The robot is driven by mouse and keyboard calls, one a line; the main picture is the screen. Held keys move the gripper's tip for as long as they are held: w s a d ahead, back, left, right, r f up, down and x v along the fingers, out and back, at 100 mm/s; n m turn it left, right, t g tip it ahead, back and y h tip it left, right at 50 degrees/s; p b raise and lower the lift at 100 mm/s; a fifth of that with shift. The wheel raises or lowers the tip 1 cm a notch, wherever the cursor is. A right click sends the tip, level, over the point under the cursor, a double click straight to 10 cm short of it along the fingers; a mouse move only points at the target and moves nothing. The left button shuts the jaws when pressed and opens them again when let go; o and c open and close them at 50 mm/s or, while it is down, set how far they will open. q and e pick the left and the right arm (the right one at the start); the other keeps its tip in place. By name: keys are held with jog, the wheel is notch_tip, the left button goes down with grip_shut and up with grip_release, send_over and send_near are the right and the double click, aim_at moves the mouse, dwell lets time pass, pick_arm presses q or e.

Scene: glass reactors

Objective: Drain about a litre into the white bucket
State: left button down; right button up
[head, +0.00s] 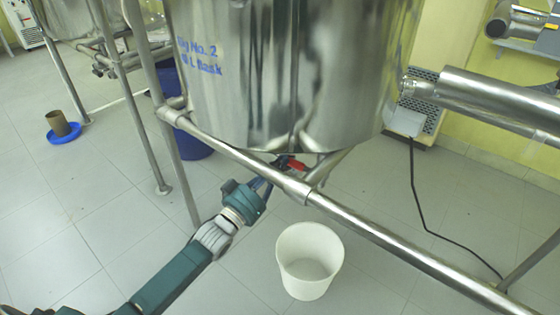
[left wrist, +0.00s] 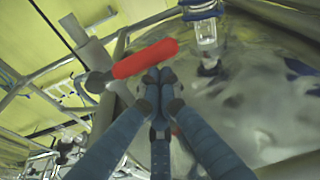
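The steel tank (head: 290,75) stands on a tubular frame, with blue lettering on its side. Under its bottom a red valve handle (head: 297,164) shows in part behind the frame rail. In the left wrist view the red handle (left wrist: 146,58) lies slantwise just beyond the fingertips. My left gripper (head: 268,184) reaches in under the tank from the lower left. Its fingertips (left wrist: 158,78) are together, close to the handle's lower edge; I cannot tell if they touch it. The white bucket (head: 309,262) stands upright on the floor below, with no liquid visible inside. My right gripper is out of view.
The steel frame rail (head: 360,233) runs slantwise between my arm and the tank bottom. A blue container (head: 192,140) stands behind the frame. A brown cup on a blue dish (head: 64,137) is on the floor at left. A black cable (head: 420,205) lies at right.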

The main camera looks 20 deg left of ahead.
pick_arm(q)
jog(key=f+n, duration=0.1)
jog(key=n, duration=0.1)
jog(key=f+n+y+p, duration=0.1)
jog(key=f+n, duration=0.1)
jog(key=f+n+y, duration=0.1)
jog(key=n, duration=0.2)
jog(key=shift+s+d+f+p, duration=0.15)
jog(key=shift+d+f+p, duration=0.15)
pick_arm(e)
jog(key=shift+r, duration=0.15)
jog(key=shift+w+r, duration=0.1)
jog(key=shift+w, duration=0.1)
pick_arm(q)
jog(key=shift+s+f, duration=0.1)
